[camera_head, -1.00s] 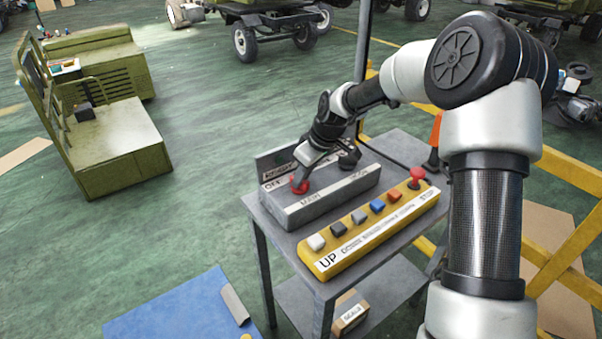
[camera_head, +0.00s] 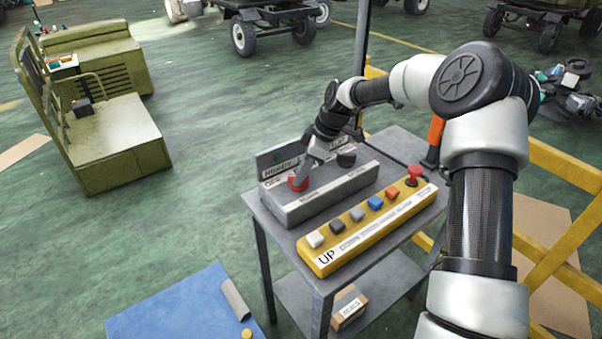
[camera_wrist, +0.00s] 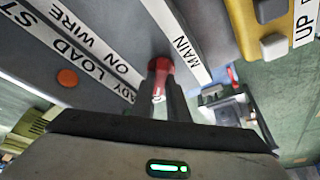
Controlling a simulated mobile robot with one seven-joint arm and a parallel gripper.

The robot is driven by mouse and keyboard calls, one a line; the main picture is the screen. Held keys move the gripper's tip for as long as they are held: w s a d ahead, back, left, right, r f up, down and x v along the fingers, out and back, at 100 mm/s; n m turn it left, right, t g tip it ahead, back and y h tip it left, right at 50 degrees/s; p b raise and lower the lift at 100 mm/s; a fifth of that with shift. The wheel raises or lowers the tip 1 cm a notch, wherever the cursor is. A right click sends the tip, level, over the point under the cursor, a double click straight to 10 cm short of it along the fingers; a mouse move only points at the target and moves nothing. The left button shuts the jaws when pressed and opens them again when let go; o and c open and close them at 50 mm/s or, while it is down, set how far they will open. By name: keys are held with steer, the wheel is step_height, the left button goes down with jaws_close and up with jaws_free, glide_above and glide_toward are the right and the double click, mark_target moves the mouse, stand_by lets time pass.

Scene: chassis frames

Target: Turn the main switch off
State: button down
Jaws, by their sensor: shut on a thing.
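The main switch is a red knob (camera_head: 298,182) at the left end of a grey box (camera_head: 330,196) on the metal table. It also shows in the wrist view (camera_wrist: 160,68), beside the "MAIN" label. My gripper (camera_head: 301,176) reaches down to it from above, and its fingers are shut on the knob. In the wrist view the fingers (camera_wrist: 160,95) stand close on either side of the red knob. They hide part of the knob, so its exact turn position is hard to read.
A black knob (camera_head: 346,158) sits on the same box, right of my gripper. A labelled panel (camera_head: 279,164) stands behind. In front is a yellow button box (camera_head: 368,230) with several buttons and a red mushroom stop (camera_head: 414,174). A yellow barrier (camera_head: 560,170) stands right.

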steer(key=c, duration=1.7)
jaws_free()
steer(key=v, duration=1.7)
steer(key=shift+r, duration=0.25)
